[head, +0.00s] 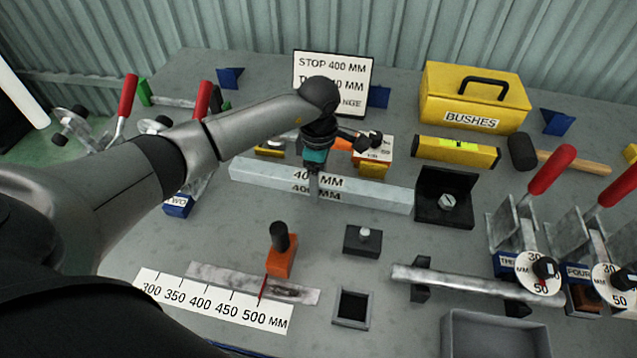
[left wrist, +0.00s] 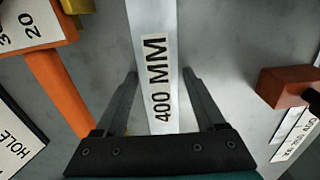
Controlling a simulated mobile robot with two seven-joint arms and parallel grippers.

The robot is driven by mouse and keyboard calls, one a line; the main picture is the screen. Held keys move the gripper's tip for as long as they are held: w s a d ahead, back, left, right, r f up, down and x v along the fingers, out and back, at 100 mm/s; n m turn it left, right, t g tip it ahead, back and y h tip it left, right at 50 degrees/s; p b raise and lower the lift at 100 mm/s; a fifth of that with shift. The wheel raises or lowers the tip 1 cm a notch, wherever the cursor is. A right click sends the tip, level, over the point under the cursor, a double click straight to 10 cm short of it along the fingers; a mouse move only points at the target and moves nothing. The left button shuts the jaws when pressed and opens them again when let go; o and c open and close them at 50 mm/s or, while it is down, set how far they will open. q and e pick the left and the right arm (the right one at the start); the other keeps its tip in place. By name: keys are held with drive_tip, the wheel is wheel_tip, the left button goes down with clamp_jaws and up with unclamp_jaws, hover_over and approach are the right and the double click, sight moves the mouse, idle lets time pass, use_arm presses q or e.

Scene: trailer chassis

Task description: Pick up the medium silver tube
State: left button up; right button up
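A long silver tube (head: 250,174) labelled 400 MM lies across the middle of the bench in the head view. My left gripper (head: 314,188) points down at it from above, near its label. In the left wrist view the left gripper (left wrist: 162,80) is open, with one finger on each side of the tube (left wrist: 150,25) and a gap on both sides. Another silver tube (head: 460,283) lies on black supports at the right. Whether the left fingers are below the tube's top cannot be told. My right gripper is not in view.
A yellow BUSHES box (head: 450,95), a yellow level (head: 455,152) and a mallet (head: 575,161) are at the back right. A black block (head: 430,210) stands by the tube's right end. Red-handled clamps (head: 551,170) stand at the right. An orange stop (head: 281,262) stands in front.

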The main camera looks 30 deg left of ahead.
use_arm(q)
clamp_jaws()
idle(0.3)
drive_tip(key=shift+r, duration=0.1)
idle(0.7)
